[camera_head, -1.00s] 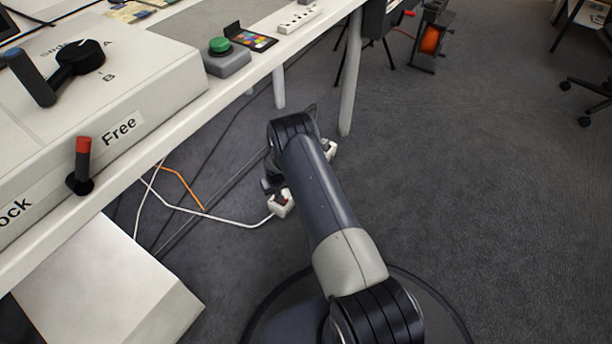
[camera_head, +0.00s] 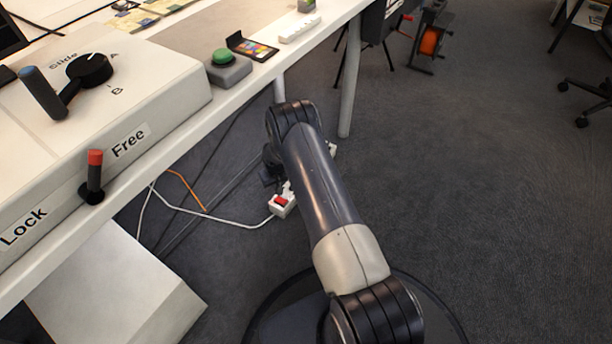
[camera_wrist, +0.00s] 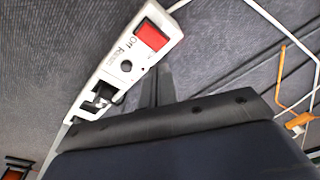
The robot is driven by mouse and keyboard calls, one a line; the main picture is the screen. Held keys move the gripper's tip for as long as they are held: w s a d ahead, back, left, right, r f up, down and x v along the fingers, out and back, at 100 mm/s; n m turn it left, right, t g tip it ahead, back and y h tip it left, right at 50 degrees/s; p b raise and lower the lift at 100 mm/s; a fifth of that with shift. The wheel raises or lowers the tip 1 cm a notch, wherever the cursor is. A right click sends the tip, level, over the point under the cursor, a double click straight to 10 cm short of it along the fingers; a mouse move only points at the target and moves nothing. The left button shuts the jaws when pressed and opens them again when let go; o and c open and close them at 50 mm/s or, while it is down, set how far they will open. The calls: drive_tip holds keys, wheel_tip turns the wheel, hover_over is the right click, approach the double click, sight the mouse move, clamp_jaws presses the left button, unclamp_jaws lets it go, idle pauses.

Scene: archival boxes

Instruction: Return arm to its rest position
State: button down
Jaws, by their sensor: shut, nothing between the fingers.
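My arm reaches up from the bottom of the head view, bent at a dark joint, beside the table's front edge and above the carpet. The dark wrist end shows only partly, left of the upper joint. In the wrist view, my gripper (camera_wrist: 162,72) shows as narrow dark fingers pressed together, with nothing between them. Its base is a wide dark body along the bottom of that view. The fingers point toward the floor area beside a white power strip (camera_wrist: 127,66) with a red switch, apart from it as far as I can tell.
A white box (camera_head: 110,290) stands beneath. Cables (camera_head: 215,216) cross the floor.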

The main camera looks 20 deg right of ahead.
sight(278, 198)
drive_tip(key=shift+r, duration=0.45)
wheel_tip(278, 198, down, 7)
drive_tip(key=b, duration=0.3)
drive_tip(key=shift+f, duration=0.1)
drive_tip(key=shift+r, duration=0.2)
